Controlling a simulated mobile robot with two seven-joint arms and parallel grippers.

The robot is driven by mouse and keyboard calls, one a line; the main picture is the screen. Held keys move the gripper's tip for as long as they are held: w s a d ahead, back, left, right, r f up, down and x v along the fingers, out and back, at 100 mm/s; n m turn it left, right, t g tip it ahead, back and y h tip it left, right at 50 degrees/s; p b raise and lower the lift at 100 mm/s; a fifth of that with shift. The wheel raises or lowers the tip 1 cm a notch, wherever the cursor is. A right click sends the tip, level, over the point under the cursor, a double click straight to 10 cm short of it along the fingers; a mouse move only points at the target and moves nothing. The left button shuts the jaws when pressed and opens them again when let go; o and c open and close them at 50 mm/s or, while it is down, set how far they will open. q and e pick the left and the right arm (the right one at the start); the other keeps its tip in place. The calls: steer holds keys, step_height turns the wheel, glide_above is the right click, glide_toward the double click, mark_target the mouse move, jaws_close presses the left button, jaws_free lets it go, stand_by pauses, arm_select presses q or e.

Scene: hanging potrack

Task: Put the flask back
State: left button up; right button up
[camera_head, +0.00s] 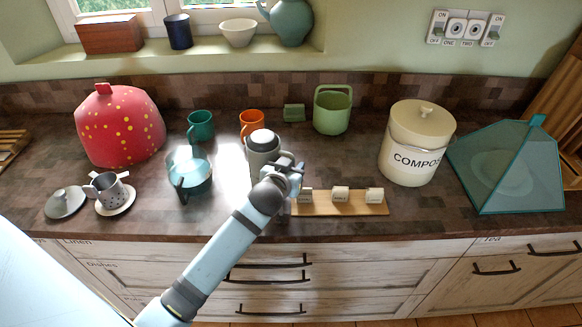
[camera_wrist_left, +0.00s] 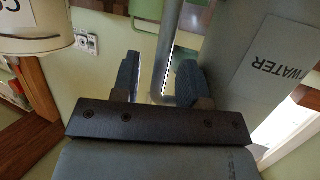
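The flask (camera_head: 263,149) is a grey cylinder with a darker round top. It stands upright on the counter, a little left of the middle. In the left wrist view its grey body (camera_wrist_left: 233,60) fills the right side, with a WATER label and a bar-like handle (camera_wrist_left: 167,50). My left gripper (camera_head: 290,171) is at the flask's right side. In the left wrist view its dark fingers (camera_wrist_left: 158,80) are apart on either side of the handle. A gap shows between the left finger and the handle; the right finger is close to or touching it. My right gripper is not in view.
A wooden board with small labelled blocks (camera_head: 340,194) lies just right of my gripper. A glass pitcher (camera_head: 190,172) stands left of the flask, an orange mug (camera_head: 251,122) behind it. A compost bin (camera_head: 415,145) stands to the right. A windowsill (camera_head: 190,58) with several vessels is above.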

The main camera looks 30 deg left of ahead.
arm_select(q)
steer(key=b+v, duration=0.1)
steer(key=v, duration=1.1)
steer(key=s+d+f+m+g+h, duration=0.1)
steer(key=s+d+f+h, duration=0.1)
steer(key=s+f, duration=0.3)
steer(key=s+d+f+m+g+h, duration=0.1)
steer(key=s+d+f, duration=0.3)
steer(key=f, duration=0.6)
steer(key=s+d+f+m+g+h, duration=0.1)
steer(key=s+d+f+m+h, duration=0.2)
steer(key=f, duration=0.4)
steer(key=s+d, duration=0.1)
steer(key=s, duration=0.1)
steer(key=shift+s+f, duration=0.35)
steer(key=shift+s, duration=0.05)
